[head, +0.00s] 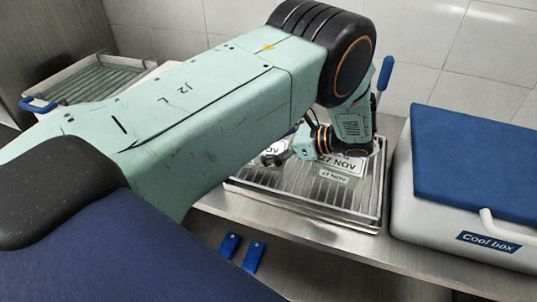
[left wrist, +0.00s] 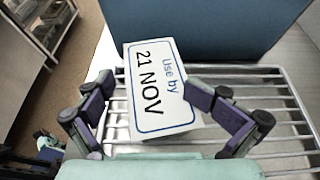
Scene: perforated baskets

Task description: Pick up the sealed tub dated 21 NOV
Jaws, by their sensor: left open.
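In the left wrist view a tub with a white label reading "Use by 21 NOV" (left wrist: 153,88) sits over a wire rack (left wrist: 275,115). My left gripper (left wrist: 148,88) is open, with one finger on each side of the tub. The right finger's tip overlaps the tub's right edge in the picture; I cannot tell whether it touches. In the head view my left gripper (head: 285,152) is low over the metal basket (head: 300,208), partly hidden by my arm.
A white cool box (head: 450,225) with a blue lid stands close to the right of the basket. Another basket (head: 85,80) with a blue handle is at the far left. A tiled wall stands behind.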

